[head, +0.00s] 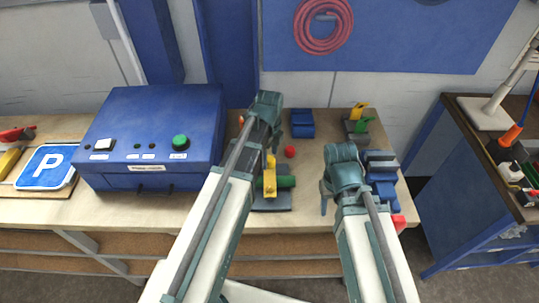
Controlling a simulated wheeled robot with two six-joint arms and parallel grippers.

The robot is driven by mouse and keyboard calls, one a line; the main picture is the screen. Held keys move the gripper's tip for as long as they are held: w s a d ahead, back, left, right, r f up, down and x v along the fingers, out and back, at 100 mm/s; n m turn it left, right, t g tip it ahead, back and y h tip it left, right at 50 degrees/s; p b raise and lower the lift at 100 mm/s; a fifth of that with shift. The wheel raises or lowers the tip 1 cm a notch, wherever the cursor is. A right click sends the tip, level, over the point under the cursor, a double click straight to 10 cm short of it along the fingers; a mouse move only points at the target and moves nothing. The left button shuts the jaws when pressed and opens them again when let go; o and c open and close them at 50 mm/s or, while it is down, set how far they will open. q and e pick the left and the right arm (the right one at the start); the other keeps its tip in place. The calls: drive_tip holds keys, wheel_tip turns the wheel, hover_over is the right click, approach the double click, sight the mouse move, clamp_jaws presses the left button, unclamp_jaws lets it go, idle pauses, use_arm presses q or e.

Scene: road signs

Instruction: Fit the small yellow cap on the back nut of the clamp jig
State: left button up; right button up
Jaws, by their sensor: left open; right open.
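A fixture that looks like the clamp jig (272,201) stands on the bench, with a dark base, a green cylinder and a yellow upright part. My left arm partly covers it. A smaller green and yellow piece (360,124) stands at the back right of the bench. I cannot make out the small yellow cap or the back nut for certain. My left gripper (273,137) is open, behind the fixture, and partly hidden by its own wrist. My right gripper (326,203) is open, to the right of the fixture. I see nothing held in either.
A red knob-like piece (290,152) and a blue block (302,125) lie behind the fixture. Blue and grey blocks (382,172) and a red piece (398,222) are at the right. A blue control box (150,130) and a parking sign (46,167) fill the left.

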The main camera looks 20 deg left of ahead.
sight(269, 159)
use_arm(q)
wheel_tip(269, 159, up, 13)
drive_tip(key=p, duration=1.2)
use_arm(e)
wheel_tip(269, 159, up, 13)
use_arm(q)
drive_tip(key=shift+f, duration=0.15)
use_arm(e)
drive_tip(key=shift+f, duration=0.15)
